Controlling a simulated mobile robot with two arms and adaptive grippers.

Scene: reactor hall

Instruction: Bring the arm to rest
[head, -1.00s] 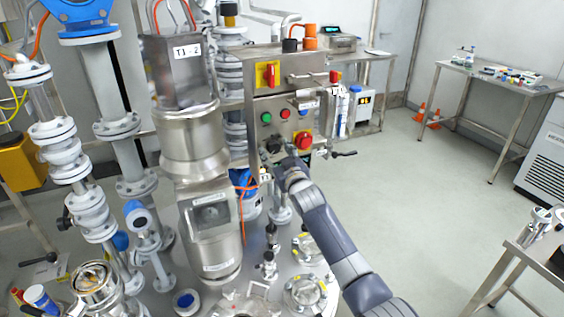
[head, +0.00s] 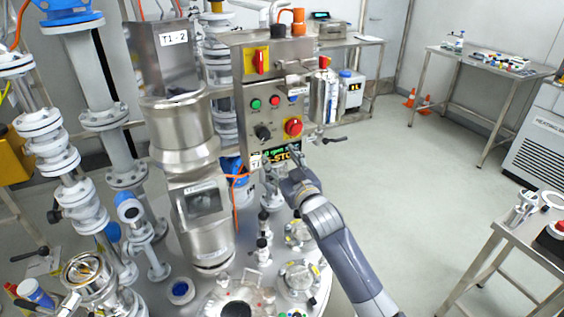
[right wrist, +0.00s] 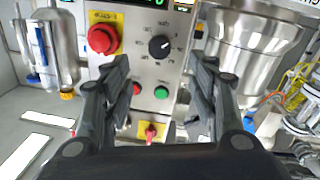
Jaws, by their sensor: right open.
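My right arm comes in from the lower right of the head view. Its gripper (head: 284,174) is just below and in front of the steel control panel (head: 246,121). In the right wrist view my right gripper (right wrist: 161,85) is open, with nothing between its fingers. That view shows the panel upside down beyond the fingers, with the black knob (right wrist: 159,46) and the red emergency stop (right wrist: 102,39). The fingers look apart from the panel. My left gripper is not in view.
A steel vessel column (head: 184,135) stands left of the panel. Flanged ports and fittings (head: 299,275) cover the round top below my arm. A side table (head: 518,243) is at the right. Open floor (head: 424,180) lies between it and my arm.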

